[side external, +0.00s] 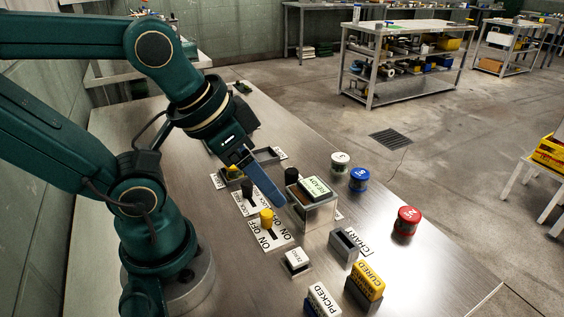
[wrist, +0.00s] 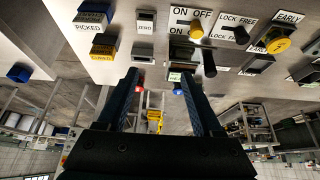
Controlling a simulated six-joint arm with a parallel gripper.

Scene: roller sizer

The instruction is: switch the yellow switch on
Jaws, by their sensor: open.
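The yellow switch (side external: 266,216) is a short yellow knob on a white plate (side external: 268,238) marked ON and OFF, in the middle of the steel table. In the wrist view the yellow switch (wrist: 196,30) stands by the OFF side, to the right of the lower ON word. My gripper (side external: 277,203) is above the table, just beyond the yellow knob in the side view, with one blue finger hiding the other. In the wrist view my gripper (wrist: 159,76) has its two fingers wide apart with nothing between them. I cannot tell its exact height over the plate.
A black LOCK/FREE switch (side external: 247,188) stands close behind. A clear box with a READY display (side external: 314,188) and a black lever (wrist: 208,62) are close by. Jars, including a red one (side external: 406,221), stand right.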

